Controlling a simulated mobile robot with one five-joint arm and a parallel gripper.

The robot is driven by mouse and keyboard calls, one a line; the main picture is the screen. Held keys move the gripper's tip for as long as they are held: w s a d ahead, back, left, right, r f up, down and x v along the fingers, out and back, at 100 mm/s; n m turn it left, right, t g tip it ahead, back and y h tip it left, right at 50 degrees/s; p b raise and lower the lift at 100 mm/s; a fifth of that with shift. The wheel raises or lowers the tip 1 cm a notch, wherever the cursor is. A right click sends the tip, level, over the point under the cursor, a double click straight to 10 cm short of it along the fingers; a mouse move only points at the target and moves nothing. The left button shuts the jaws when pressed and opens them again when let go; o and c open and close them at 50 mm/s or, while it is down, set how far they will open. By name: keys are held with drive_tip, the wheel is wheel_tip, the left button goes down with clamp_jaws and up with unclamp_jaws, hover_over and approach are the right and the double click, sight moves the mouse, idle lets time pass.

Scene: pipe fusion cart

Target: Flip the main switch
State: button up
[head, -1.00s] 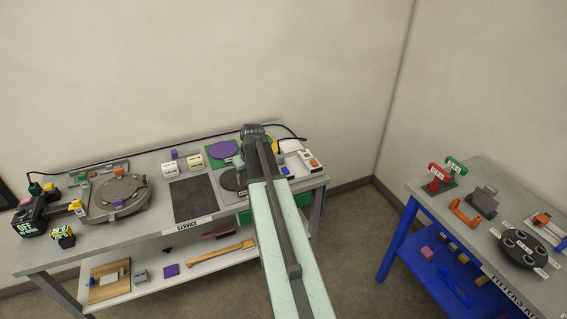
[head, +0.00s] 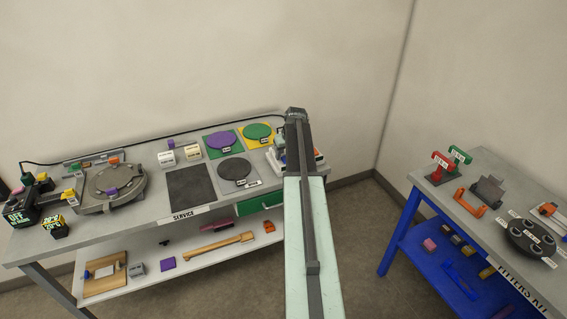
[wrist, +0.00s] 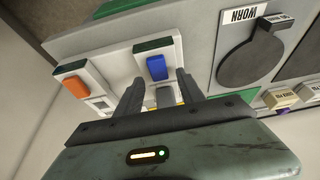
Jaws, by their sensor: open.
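In the wrist view my gripper (wrist: 159,86) is open and empty. Its two dark fingers point at a pale panel with a blue rocker (wrist: 157,66) and an orange rocker (wrist: 75,87). The blue rocker shows just beyond the gap between the fingertips; I cannot tell whether they touch the panel. Part of the panel is hidden behind the fingers and gripper body. No readable label shows which rocker is the main switch. In the head view my arm reaches over the right end of the service bench (head: 120,225) and hides the fingers and most of the panel.
A black disc (wrist: 250,62) by a WORN label lies right of the panel. On the bench, a black box (head: 18,217) reading OFF and a round grey machine (head: 110,188) stand at left. A second bench with blue legs (head: 401,220) stands right, with floor between.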

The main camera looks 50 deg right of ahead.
drive_tip(key=shift+w+f, duration=0.1)
drive_tip(key=shift+f, duration=0.2)
clamp_jaws()
drive_tip(key=shift+w+d+r+g+y+p, duration=0.2)
drive_tip(key=shift+w+g+y+p, duration=0.15)
drive_tip(key=shift+g+p, duration=0.2)
drive_tip(key=shift+f+g, duration=0.25)
drive_tip(key=shift+g, duration=0.3)
unclamp_jaws()
